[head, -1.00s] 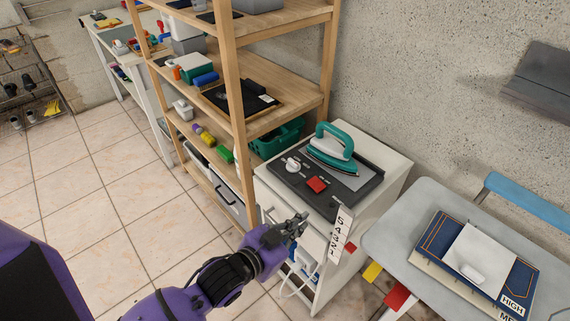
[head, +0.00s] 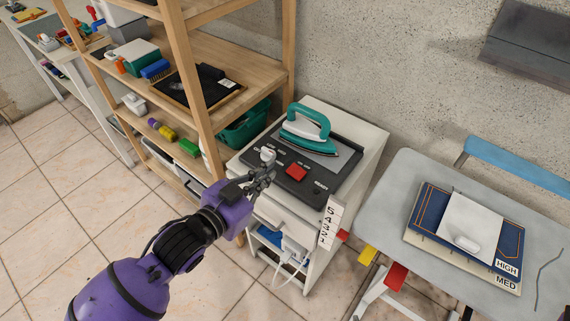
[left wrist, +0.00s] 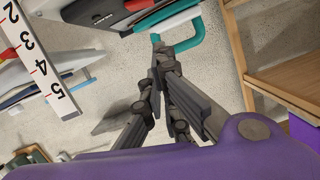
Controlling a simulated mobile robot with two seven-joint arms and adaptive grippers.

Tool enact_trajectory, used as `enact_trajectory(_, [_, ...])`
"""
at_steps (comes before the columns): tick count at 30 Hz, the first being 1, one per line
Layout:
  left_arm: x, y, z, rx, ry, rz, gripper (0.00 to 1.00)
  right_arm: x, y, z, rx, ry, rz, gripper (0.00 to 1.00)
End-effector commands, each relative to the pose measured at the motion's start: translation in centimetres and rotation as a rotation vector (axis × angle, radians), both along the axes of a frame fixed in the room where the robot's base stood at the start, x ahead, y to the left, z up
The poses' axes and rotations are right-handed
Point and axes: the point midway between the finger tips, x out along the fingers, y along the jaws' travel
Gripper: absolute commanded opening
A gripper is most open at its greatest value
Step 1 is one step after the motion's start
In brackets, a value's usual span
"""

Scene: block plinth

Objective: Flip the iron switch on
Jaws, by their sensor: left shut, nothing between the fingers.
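The teal iron (head: 312,127) rests on a dark control panel (head: 318,185) on top of a white cabinet (head: 367,163). The panel carries a red switch (head: 296,172) and a white knob (head: 267,154). I cannot tell the switch's on or off position. My left gripper (head: 265,176) is shut and empty, near the panel's front left edge, close to the knob and left of the red switch. The left wrist view shows its closed fingers (left wrist: 158,60) with part of the teal iron (left wrist: 180,38) beyond them. My right gripper is not in view.
A wooden shelf (head: 205,105) with boxes and tools stands left of the cabinet. A numbered white strip (head: 330,222) hangs at the cabinet's front right. A grey ironing board (head: 395,205) with folded blue cloth (head: 430,222) is at the right. Tiled floor at left is open.

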Motion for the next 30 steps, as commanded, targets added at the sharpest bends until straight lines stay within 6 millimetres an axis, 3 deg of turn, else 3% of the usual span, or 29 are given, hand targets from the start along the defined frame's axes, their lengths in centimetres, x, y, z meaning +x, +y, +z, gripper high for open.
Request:
enact_trajectory(7, [2.0, -1.3, -0.4, -0.002, -0.002, -0.001, 0.0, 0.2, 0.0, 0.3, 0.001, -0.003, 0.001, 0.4])
enact_trajectory(18, [8.4, -5.5, -2.2, -0.001, -0.003, 0.0, 0.0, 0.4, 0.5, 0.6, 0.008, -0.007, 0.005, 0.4])
enact_trajectory(24, [8.5, -4.9, -5.4, 0.002, 0.002, 0.001, 0.0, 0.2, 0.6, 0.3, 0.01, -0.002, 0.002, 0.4])
enact_trajectory(30, [8.6, -4.7, -6.3, 0.001, -0.001, 0.0, 0.0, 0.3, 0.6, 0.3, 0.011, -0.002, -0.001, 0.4])
